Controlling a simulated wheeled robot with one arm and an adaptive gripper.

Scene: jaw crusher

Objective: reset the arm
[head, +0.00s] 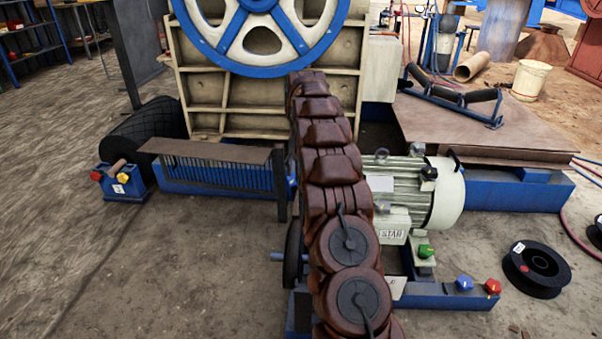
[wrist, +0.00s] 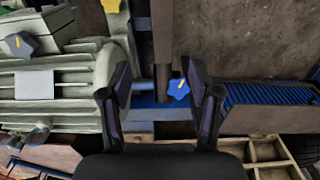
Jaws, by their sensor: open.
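My gripper (wrist: 158,75) shows in the wrist view with its two dark fingers spread apart and nothing held between them. Beyond the fingers, a blue star-shaped knob (wrist: 179,89) with a yellow mark sits close to the right finger in the picture; I cannot tell how far below it is. In the head view my arm rises through the middle of the picture, and my gripper is hidden. The jaw crusher (head: 265,105) stands behind the arm with its blue and cream flywheel (head: 262,22).
A pale motor (head: 430,190) lies right of my arm. Green (head: 424,251), blue (head: 464,283) and red (head: 493,286) knobs stand in front of it. A slatted guard (head: 215,155) and a blue box (head: 124,184) are at left. A black spool (head: 537,268) lies at right. The left floor is clear.

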